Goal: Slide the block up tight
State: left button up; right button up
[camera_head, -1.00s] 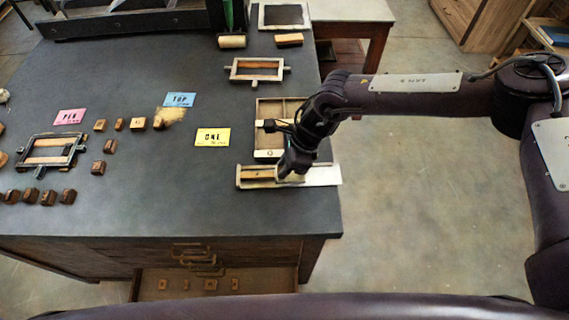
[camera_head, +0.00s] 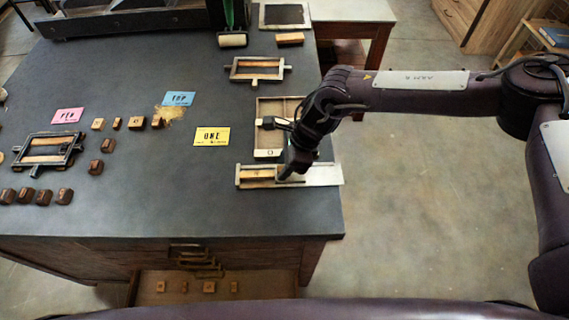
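A long metal tray-like holder (camera_head: 325,174), like a composing stick, lies at the right front edge of the table. Pale wooden block pieces (camera_head: 258,173) lie in its left part. My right gripper (camera_head: 285,172) reaches down from the right over the middle of the holder, at the right end of the wooden pieces. Its fingers are dark and small, and partly hide the holder there. I cannot tell whether they touch or grip a block. My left gripper is not in view.
A shallow wooden tray (camera_head: 268,144) lies just behind the holder, partly under my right wrist. A yellow card (camera_head: 211,136) lies to the left. The table's front middle is clear.

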jog(key=shift+o, duration=0.5)
jog(key=shift+d+r, duration=0.15)
jog(key=shift+r, duration=0.15)
jog(key=b+v, duration=0.2)
jog(key=v, duration=0.5)
jog(key=shift+b, duration=0.35)
jog(key=shift+s, duration=0.1)
